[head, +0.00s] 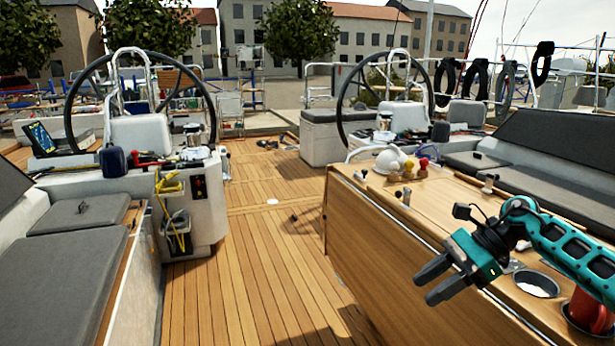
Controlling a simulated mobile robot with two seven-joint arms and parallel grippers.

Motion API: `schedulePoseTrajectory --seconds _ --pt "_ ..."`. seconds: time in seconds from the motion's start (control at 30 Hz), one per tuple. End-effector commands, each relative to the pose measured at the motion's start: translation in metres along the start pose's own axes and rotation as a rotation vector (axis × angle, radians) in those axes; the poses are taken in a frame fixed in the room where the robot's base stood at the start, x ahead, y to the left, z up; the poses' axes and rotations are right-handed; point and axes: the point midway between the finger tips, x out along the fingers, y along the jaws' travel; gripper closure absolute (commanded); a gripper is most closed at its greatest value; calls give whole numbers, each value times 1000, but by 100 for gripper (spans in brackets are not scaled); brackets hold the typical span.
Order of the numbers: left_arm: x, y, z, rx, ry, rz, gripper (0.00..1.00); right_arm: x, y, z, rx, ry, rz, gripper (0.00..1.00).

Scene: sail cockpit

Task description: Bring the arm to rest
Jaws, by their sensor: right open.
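My right gripper (432,283) is in the lower right of the head view, at the end of my teal right arm (570,245). Its two dark fingers point left and are apart, with nothing between them. It hangs over the near edge of the wooden cockpit table (380,215), clear of the objects standing on it. My left gripper and arm do not show.
The table bears a white rounded item (391,162), small coloured items, a round recess (537,283) and a red container (590,310) near my arm. Steering wheels (140,95) stand behind. Grey cushioned benches (75,270) flank the cockpit. The teak floor (235,270) is mostly clear.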

Motion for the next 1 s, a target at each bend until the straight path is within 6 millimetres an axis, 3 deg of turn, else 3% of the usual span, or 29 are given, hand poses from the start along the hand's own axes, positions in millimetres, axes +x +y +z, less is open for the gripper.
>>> schedulePoseTrajectory --seconds 0.03,0.2,0.4,0.53,0.77,1.0 --pt "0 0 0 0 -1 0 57 30 3 9 56 -85 -7 60" --pt "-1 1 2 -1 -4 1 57 96 11 43 307 -374 -49 60" --pt "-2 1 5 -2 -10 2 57 142 23 72 703 -720 -60 60" --pt "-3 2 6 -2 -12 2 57 158 30 78 1008 -937 -50 60" --pt "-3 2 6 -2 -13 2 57 172 48 53 1611 -1301 -6 60" --pt "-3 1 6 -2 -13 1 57 187 90 -11 2289 -1653 49 60"
